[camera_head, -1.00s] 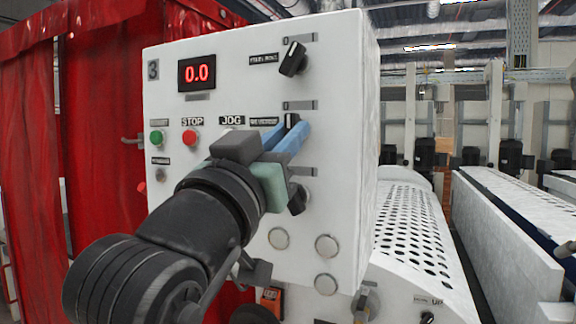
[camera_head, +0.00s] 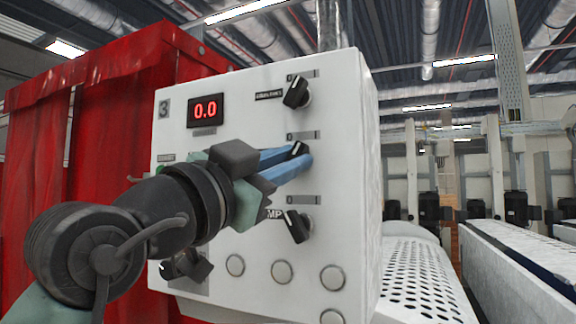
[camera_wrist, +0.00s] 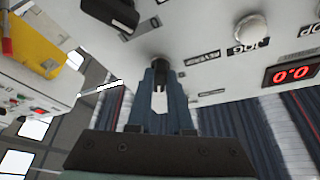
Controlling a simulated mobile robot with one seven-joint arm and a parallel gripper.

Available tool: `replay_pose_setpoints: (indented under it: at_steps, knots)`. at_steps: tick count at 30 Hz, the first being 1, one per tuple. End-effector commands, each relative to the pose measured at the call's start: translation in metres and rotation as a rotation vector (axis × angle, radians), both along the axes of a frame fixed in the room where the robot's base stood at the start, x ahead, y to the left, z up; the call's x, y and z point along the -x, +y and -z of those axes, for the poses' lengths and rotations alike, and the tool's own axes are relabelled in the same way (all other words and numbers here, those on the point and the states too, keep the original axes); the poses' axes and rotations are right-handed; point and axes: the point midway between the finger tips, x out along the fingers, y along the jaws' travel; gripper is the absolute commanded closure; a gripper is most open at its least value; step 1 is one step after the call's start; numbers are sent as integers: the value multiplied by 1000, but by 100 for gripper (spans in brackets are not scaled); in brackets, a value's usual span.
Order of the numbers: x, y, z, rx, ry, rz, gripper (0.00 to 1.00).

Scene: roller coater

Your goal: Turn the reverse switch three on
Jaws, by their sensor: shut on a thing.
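The white control panel marked 3 (camera_head: 240,215) carries a column of black rotary switches. The reverse switch (camera_head: 299,149) is the middle one, partly covered by my gripper. My gripper (camera_head: 298,161) reaches it from the left, its blue fingers closed around the knob. In the wrist view the fingertips (camera_wrist: 160,80) sit on both sides of the dark reverse switch (camera_wrist: 159,63), next to the REVERSE label (camera_wrist: 205,57). In the head view the knob's visible tip leans to the upper right.
Another black switch (camera_head: 296,91) is above and one (camera_head: 297,226) close below my gripper. A red 0.0 display (camera_head: 206,110) is at upper left. Round buttons (camera_head: 283,271) line the panel's bottom. A red curtain (camera_head: 110,120) hangs at left; a perforated cover (camera_head: 420,285) stands at right.

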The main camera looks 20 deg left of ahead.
Motion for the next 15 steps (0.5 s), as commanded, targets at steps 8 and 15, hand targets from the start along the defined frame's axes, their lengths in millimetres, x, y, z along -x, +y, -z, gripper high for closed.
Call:
replay_pose_setpoints:
  at_steps: [8,15]
  knots:
    - [0,0,0,-6,1,-2,100]
    - [0,0,0,-6,0,-2,56]
